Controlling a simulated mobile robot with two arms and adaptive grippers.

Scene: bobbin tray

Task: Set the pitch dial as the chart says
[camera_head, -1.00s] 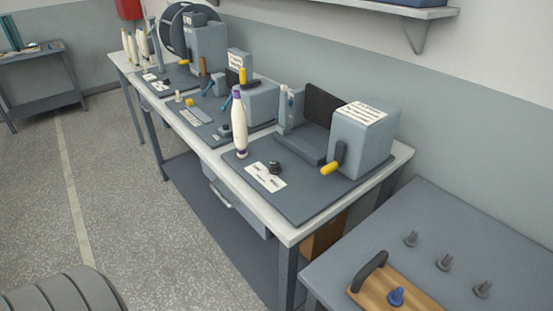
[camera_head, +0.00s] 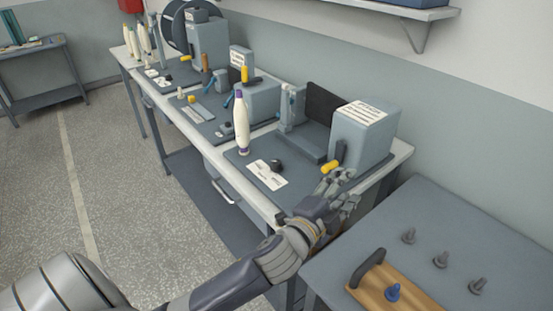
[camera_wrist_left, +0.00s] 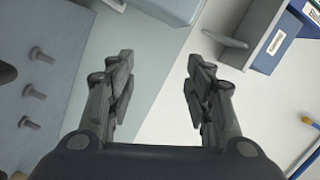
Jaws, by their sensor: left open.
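A small black dial knob (camera_head: 276,166) sits beside a white printed card (camera_head: 262,175) on the dark mat of the nearest machine; its setting is too small to read. A white label (camera_head: 368,110) with dark print lies on top of the grey machine box (camera_head: 362,138); I cannot read it or tell whether it is the chart. My left gripper (camera_head: 341,180) is in front of that box, close to the yellow crank handle (camera_head: 330,167); I cannot tell if they touch. In the left wrist view its fingers (camera_wrist_left: 155,82) are apart with nothing between them.
A white bobbin with a purple tip (camera_head: 241,125) stands left of the knob. More machines line the bench (camera_head: 205,150) behind. At right, a grey table (camera_head: 450,225) holds several pegs and a wooden board (camera_head: 370,296) with a black handle. A wall shelf (camera_head: 400,12) is above.

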